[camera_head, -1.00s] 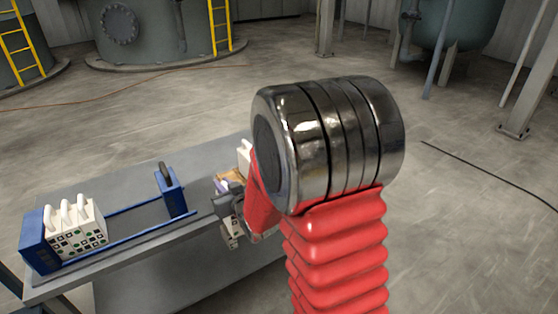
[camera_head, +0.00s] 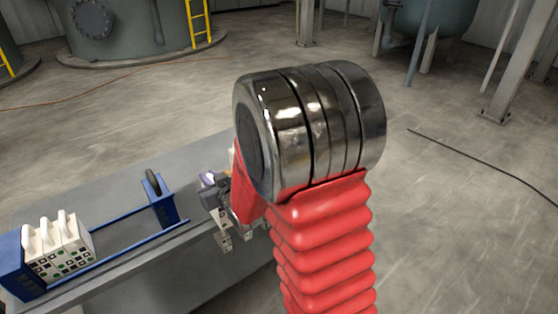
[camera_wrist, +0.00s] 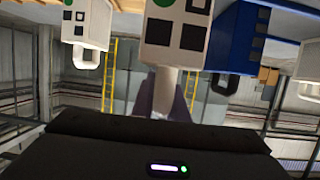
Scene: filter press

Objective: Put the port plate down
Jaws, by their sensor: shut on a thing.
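In the head view my gripper (camera_head: 213,190) is over the bench's far side, right of the filter press, partly hidden by my red-sleeved arm. It is shut on a white plate with black and green square marks, taken as the port plate (camera_head: 223,243), which hangs below it near the bench edge. In the wrist view my fingers (camera_wrist: 172,98) grip the handle of the plate (camera_wrist: 174,38), which fills the top centre. The press has a blue end block (camera_head: 18,268), several white plates (camera_head: 62,252) with loop handles, and a blue upright plate (camera_head: 161,202).
The press rails (camera_head: 120,238) between the white plates and the blue upright are bare. In the wrist view, another white plate (camera_wrist: 86,22) and a blue part (camera_wrist: 238,35) flank the held plate.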

